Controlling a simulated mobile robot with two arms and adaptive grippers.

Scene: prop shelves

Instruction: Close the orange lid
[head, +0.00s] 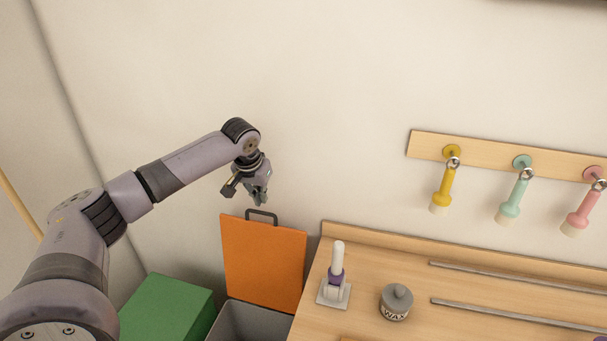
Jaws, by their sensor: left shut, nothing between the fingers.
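The orange lid (263,262) stands upright and open against the wall, at the back of a grey bin (249,323). A dark handle (262,216) sticks up from its top edge. My left gripper (262,200) is shut and empty, pointing down. In the picture it is just above the lid's handle; I cannot tell whether it touches it. The bin's lower part is cut off by the frame. My right gripper does not show.
A green box or lid (166,309) is left of the grey bin. A wooden shelf top (447,285) to the right holds a white-and-purple stand (335,277), a grey wax jar (396,302) and metal rails. Yellow (443,187), mint (513,196) and pink (582,208) handles hang from a wall rack.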

